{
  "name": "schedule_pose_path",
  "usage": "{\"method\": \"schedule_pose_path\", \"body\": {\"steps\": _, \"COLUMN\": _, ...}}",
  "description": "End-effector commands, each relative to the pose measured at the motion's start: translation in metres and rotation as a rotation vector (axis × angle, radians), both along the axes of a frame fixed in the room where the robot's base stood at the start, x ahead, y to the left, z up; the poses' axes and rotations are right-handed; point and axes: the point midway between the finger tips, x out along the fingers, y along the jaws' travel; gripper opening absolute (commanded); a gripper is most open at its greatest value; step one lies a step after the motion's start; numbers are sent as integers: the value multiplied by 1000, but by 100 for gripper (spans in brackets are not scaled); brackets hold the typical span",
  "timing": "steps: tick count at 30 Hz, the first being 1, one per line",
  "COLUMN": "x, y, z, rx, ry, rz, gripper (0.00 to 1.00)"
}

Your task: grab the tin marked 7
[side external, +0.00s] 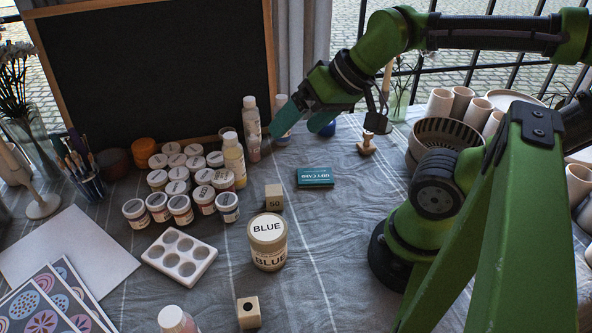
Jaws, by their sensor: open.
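Several small white-lidded tins (186,178) stand in close rows left of the table's middle. Their lids and sides carry dark marks too small to read, so I cannot tell which tin is marked 7. My gripper (299,124) is open, up and to the right of the tins, near the tall bottles by the blackboard. It is apart from the tins. No tin shows between its fingers.
Tall bottles (234,163) stand just right of the tins. A jar marked BLUE (267,243), a block marked 50 (274,197) and a white palette (180,253) are in front. A teal gift card (315,177) lies right. Cloth between the card and BLUE jar is mostly clear.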

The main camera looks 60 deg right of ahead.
Motion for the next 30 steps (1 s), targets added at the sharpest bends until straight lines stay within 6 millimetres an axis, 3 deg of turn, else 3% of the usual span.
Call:
{"method": "schedule_pose_path", "body": {"steps": 6, "x": 3, "y": -8, "z": -10, "rx": 5, "ry": 43, "rz": -32, "gripper": 91}}
{"method": "schedule_pose_path", "body": {"steps": 11, "x": 33, "y": -43, "z": -18, "rx": 45, "ry": 148, "rz": -163, "gripper": 91}}
{"method": "schedule_pose_path", "body": {"steps": 17, "x": 81, "y": -127, "z": -29, "rx": 243, "ry": 333, "rz": -635, "gripper": 91}}
{"method": "schedule_pose_path", "body": {"steps": 21, "x": 103, "y": -198, "z": -46, "rx": 398, "ry": 446, "rz": -1085, "gripper": 91}}
{"method": "schedule_pose_path", "body": {"steps": 27, "x": 110, "y": -303, "z": -78, "rx": 599, "ry": 521, "rz": -1857, "gripper": 91}}
{"method": "schedule_pose_path", "body": {"steps": 30, "x": 109, "y": -342, "z": -88, "rx": 682, "ry": 488, "rz": -2231, "gripper": 91}}
